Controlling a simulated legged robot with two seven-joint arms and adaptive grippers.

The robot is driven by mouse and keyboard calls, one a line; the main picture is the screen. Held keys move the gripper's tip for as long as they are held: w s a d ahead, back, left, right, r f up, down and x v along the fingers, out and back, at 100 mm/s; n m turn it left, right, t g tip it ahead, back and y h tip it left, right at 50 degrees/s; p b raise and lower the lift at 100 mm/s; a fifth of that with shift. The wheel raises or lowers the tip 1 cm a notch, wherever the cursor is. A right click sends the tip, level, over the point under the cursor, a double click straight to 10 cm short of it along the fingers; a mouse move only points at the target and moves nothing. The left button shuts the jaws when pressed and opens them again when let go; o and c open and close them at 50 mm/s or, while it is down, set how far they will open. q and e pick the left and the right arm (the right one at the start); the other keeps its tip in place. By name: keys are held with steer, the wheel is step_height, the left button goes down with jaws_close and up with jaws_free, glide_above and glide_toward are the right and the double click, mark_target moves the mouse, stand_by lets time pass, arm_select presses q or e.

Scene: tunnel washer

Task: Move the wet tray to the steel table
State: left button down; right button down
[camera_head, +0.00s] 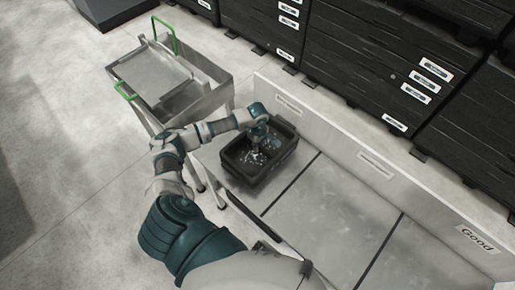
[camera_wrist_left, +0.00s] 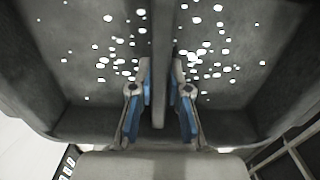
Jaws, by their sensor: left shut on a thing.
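The wet tray (camera_head: 243,178) is a dark, deep, rectangular tray with pale specks inside. It sits at the left end of a grey panelled surface (camera_head: 320,215). My left gripper (camera_head: 262,142) reaches down into it. In the left wrist view, the gripper's blue-padded fingers (camera_wrist_left: 161,85) are shut on a thin upright divider in the middle of the tray (camera_wrist_left: 65,90). The tray's underside is hidden. A steel table-like stand with green handles (camera_head: 205,95) is left of the tray, apart from it. My right gripper is not in view.
A pale raised ledge (camera_head: 375,165) with labels, one reading "Good", runs along the back of the panelled surface. Dark labelled crates (camera_head: 375,60) are stacked behind it. The panels right of the tray are clear. Open floor (camera_head: 60,130) lies at the left.

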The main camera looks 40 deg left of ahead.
arm_select(q)
step_height(320, 180, down, 2)
steer(key=shift+d+f, duration=0.15)
steer(key=shift+f, duration=0.05)
steer(key=shift+a+f, duration=0.2)
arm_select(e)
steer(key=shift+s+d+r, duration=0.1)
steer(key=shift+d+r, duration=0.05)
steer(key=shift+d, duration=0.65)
arm_select(q)
steer(key=c, duration=1.1)
jaws_free()
steer(key=shift+a+f, duration=0.1)
steer(key=shift+a, duration=0.1)
steer(key=shift+c, duration=0.2)
steer(key=shift+d, duration=0.1)
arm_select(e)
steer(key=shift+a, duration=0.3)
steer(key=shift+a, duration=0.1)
arm_select(q)
steer(key=shift+d+r, duration=0.1)
steer(key=shift+r, duration=0.2)
step_height(320, 180, up, 11)
steer(key=shift+f+b, duration=0.15)
steer(key=shift+b, duration=0.2)
steer(key=shift+s+r, duration=0.1)
steer(key=shift+r, duration=0.35)
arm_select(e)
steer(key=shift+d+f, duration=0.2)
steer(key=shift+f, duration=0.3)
